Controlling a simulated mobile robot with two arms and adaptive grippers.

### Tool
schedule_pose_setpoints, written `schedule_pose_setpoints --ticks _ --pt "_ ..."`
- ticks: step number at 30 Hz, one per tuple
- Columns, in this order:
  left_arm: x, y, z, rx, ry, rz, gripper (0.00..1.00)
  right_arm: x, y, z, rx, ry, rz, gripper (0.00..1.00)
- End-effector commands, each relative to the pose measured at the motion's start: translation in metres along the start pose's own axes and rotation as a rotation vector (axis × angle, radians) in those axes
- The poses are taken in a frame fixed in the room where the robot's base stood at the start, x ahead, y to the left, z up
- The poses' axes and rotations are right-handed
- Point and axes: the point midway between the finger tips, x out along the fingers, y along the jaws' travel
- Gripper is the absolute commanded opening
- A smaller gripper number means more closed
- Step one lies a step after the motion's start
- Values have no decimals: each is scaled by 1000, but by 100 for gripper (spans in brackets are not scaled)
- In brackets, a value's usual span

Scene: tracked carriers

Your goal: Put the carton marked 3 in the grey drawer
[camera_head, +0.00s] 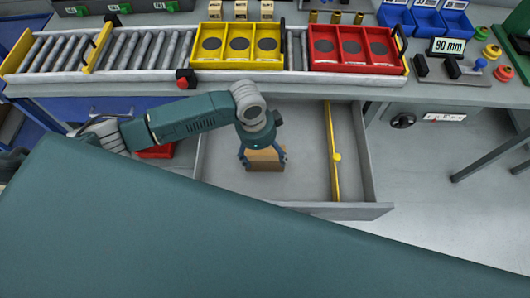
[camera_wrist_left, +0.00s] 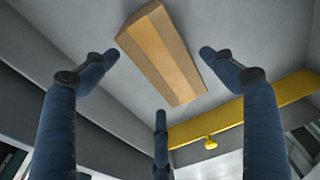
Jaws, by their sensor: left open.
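A plain tan carton (camera_head: 266,166) lies in the open grey drawer (camera_head: 305,185), left of its yellow divider. No number is legible on it. My left gripper (camera_head: 263,157) is above the carton with its fingers spread around it in the head view. In the left wrist view the carton (camera_wrist_left: 160,52) lies on the drawer floor, beyond the three spread fingers of the left gripper (camera_wrist_left: 160,75), and no finger grips it. The arm hides part of the drawer's left side. My right gripper is not in view.
The yellow divider (camera_head: 333,150) stands up inside the drawer. Above it on the bench are a roller conveyor (camera_head: 140,50), a yellow tray (camera_head: 238,62), a red tray (camera_head: 355,67) and a red button (camera_head: 185,78). A red bin (camera_head: 155,152) is left of the drawer.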

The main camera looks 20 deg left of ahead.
Motion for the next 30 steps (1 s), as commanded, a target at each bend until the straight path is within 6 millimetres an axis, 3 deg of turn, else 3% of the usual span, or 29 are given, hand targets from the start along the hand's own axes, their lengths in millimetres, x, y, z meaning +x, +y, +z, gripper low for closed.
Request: schedule_pose_setpoints --ticks 5,18,24,30 --pt "-21 -2 -2 1 1 -4 84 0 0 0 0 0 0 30" --pt "-112 -2 -2 0 2 -3 84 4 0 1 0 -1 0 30" --pt "-129 -1 -2 -1 1 -1 84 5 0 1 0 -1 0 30" --pt "-131 0 -2 -1 0 0 84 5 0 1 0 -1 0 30"
